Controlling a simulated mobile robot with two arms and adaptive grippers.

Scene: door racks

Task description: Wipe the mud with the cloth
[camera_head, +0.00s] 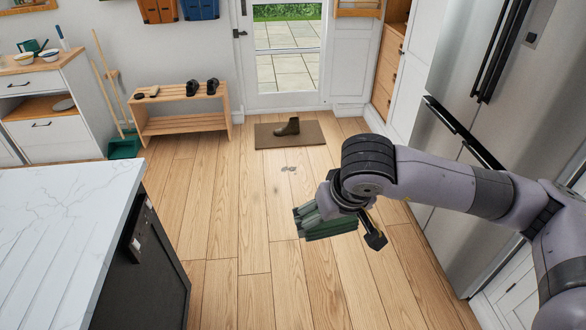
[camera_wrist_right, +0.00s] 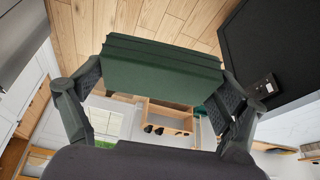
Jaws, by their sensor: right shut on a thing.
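The mud (camera_head: 288,169) shows as small greyish smudges on the wooden floor, in front of the doormat. My right gripper (camera_head: 345,214) is shut on a dark green folded cloth (camera_head: 325,227) and holds it over the floor, nearer to me and to the right of the mud. In the right wrist view the cloth (camera_wrist_right: 160,68) sits between the two fingers. The gap between cloth and floor is hard to judge. My left gripper is not in view.
A brown doormat (camera_head: 264,139) with a dark boot (camera_head: 287,127) lies before the glass door (camera_head: 286,75). A wooden shoe rack (camera_head: 180,123) stands left of it. A marble-topped counter (camera_head: 60,225) is at front left, a steel fridge (camera_head: 505,120) at right. The floor between is clear.

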